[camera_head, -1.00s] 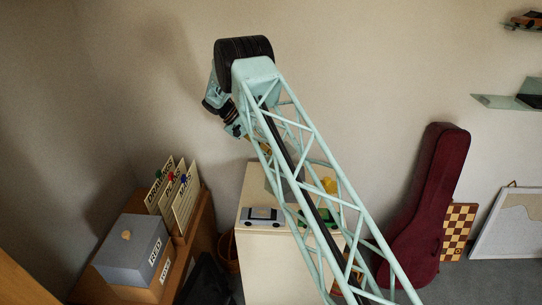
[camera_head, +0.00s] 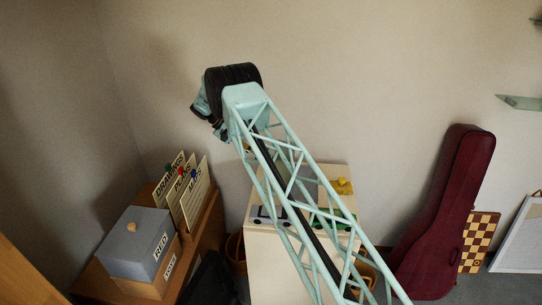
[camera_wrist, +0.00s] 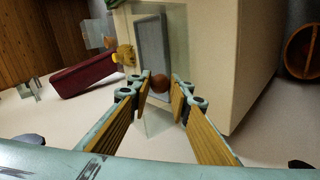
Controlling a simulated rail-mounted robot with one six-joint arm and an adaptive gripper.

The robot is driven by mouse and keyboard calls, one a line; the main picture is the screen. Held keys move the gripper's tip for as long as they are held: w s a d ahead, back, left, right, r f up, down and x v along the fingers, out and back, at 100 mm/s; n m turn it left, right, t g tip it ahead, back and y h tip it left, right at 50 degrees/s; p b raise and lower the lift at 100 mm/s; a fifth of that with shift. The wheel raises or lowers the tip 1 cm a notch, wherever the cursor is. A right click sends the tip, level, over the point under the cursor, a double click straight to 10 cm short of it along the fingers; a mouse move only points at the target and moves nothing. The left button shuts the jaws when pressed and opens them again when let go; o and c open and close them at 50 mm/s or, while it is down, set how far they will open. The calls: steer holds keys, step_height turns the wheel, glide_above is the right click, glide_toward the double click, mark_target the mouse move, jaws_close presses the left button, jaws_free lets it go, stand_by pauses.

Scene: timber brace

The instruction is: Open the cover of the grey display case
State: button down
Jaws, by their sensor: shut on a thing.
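The grey display case (camera_wrist: 153,45) shows in the wrist view as a grey rectangular frame on top of a pale cabinet. Its cover looks clear and glassy, and its edges are hard to make out. A round brown knob (camera_wrist: 160,84) sits between the fingertips of my gripper (camera_wrist: 162,88), which is shut on it. In the head view, part of the grey case (camera_head: 307,187) shows through my lattice arm. The gripper itself is mostly hidden there behind my arm, and I cannot tell how far the cover is tilted.
The pale cabinet (camera_head: 272,265) also bears a yellow object (camera_head: 343,186) and small car-like items. A grey box (camera_head: 135,243) and upright file cards (camera_head: 190,200) stand at left. A dark red instrument case (camera_head: 447,210) leans on the wall at right.

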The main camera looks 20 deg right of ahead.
steer(key=shift+w+a+f+b, duration=0.2)
steer(key=shift+a+f, duration=0.1)
steer(key=shift+f, duration=0.25)
steer(key=shift+w+a+f+b, duration=0.15)
steer(key=shift+a+f, duration=0.15)
steer(key=shift+f, duration=0.25)
steer(key=shift+s, duration=0.1)
steer(key=c, duration=2.4)
jaws_free()
steer(key=shift+r, duration=0.1)
steer(key=shift+a+r, duration=0.15)
steer(key=v, duration=1.1)
steer(key=shift+a+r, duration=0.15)
steer(key=shift+r, duration=0.1)
steer(key=shift+w+a+p, duration=0.25)
steer(key=shift+w+p, duration=0.05)
steer(key=shift+p, duration=0.05)
